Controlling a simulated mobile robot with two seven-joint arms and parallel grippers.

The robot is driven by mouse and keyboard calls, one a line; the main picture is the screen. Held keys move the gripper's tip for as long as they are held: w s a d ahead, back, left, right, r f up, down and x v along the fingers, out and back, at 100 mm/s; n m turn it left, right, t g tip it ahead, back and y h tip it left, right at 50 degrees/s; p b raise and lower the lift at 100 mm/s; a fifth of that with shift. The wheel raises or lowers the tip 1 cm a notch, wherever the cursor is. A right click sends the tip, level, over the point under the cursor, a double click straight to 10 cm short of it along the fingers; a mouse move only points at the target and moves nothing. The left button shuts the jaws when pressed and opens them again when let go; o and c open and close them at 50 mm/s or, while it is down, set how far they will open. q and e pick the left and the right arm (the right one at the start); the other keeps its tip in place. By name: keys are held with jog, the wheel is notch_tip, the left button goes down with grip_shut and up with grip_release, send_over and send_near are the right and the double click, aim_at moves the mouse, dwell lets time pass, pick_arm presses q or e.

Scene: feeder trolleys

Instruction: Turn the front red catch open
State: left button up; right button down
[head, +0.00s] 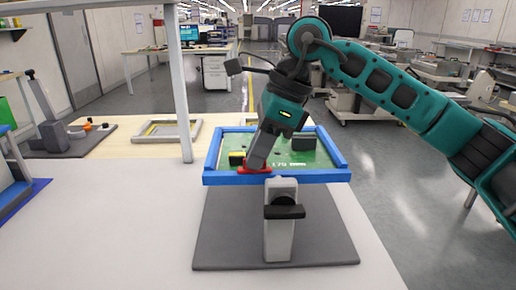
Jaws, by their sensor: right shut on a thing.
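The front red catch (255,170) lies on the near edge of a blue frame (310,177) that surrounds a green board (312,158). My right gripper (255,166) points down onto this catch and is shut on it. The fingers cover part of the catch, and I cannot tell how far it is turned. The frame sits on a grey stand (279,235) with a dark handle (284,212) at its front. My left gripper is not in view.
The stand rises from a dark base plate (325,240) on a pale table (110,235). A white post (181,100) stands left of the frame. Further left is another dark base with a device (55,137) and an empty frame (166,131). The table's front left is clear.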

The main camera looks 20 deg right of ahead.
jog(key=c, duration=1.2)
grip_release()
jog(key=shift+r, duration=0.1)
jog(key=p+v, duration=0.2)
jog(key=v, duration=1)
jog(key=shift+d+r+p, duration=0.2)
jog(key=shift+r+p, duration=0.15)
